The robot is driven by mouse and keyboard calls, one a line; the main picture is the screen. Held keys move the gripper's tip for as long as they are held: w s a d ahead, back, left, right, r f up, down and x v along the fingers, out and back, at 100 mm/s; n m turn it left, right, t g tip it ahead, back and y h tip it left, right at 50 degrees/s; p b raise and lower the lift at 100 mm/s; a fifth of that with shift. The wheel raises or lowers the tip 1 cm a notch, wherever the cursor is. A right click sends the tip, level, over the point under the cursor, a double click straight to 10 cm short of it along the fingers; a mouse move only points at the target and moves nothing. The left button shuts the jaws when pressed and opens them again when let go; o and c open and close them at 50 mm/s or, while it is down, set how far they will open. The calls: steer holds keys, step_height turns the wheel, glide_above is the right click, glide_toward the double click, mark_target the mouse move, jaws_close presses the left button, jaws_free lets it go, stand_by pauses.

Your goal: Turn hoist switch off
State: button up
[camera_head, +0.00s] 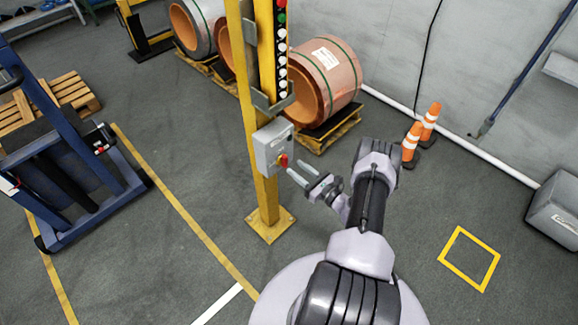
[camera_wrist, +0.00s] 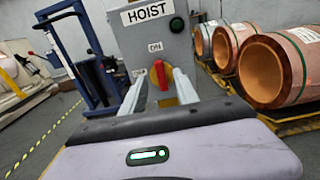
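The hoist switch is a red rotary handle (camera_wrist: 160,70) on a yellow base, on a grey box labelled HOIST (camera_wrist: 150,35). In the wrist view the handle stands upright, in line with the ON label (camera_wrist: 155,47) above it. Another label, partly hidden by a finger, is to its left. In the head view the box (camera_head: 272,147) is on a yellow post, with the red handle (camera_head: 284,160) on its face. My gripper (camera_head: 296,168) is open, its fingertips close to the handle. In the wrist view my gripper (camera_wrist: 160,84) has one finger either side of the handle; contact cannot be told.
The yellow post (camera_head: 264,197) carries a column of buttons (camera_head: 282,45) above the box. Copper coils (camera_head: 325,75) lie on pallets behind. A blue lift truck (camera_head: 70,150) stands left. Orange cones (camera_head: 412,140) and a grey box (camera_head: 555,210) are to the right. Floor around the post is clear.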

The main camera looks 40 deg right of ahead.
mark_target(286, 162)
steer(key=w, duration=0.4)
steer(key=shift+w+a+b, duration=0.2)
steer(key=shift+w+b, duration=0.1)
steer(key=shift+b, duration=0.1)
jaws_close()
steer(key=shift+n, duration=0.3)
steer(key=n, duration=0.3)
steer(key=shift+a+f+n, duration=0.1)
steer(key=shift+a+n, duration=0.2)
steer(key=shift+n, duration=0.1)
steer(key=n, duration=0.4)
steer(key=shift+a+f+n+b, duration=0.2)
steer(key=shift+a+n+b, duration=0.1)
steer(key=shift+b, duration=0.05)
steer(key=n, duration=0.4)
steer(key=shift+s+a+f, duration=0.1)
steer(key=shift+a+f, duration=0.1)
steer(key=shift+f, duration=0.1)
steer(key=shift+a+f+n, duration=0.1)
steer(key=shift+f+n, duration=0.05)
steer(key=shift+n, duration=1.05)
steer(key=shift+f+n, duration=0.15)
steer(key=shift+n, duration=1.05)
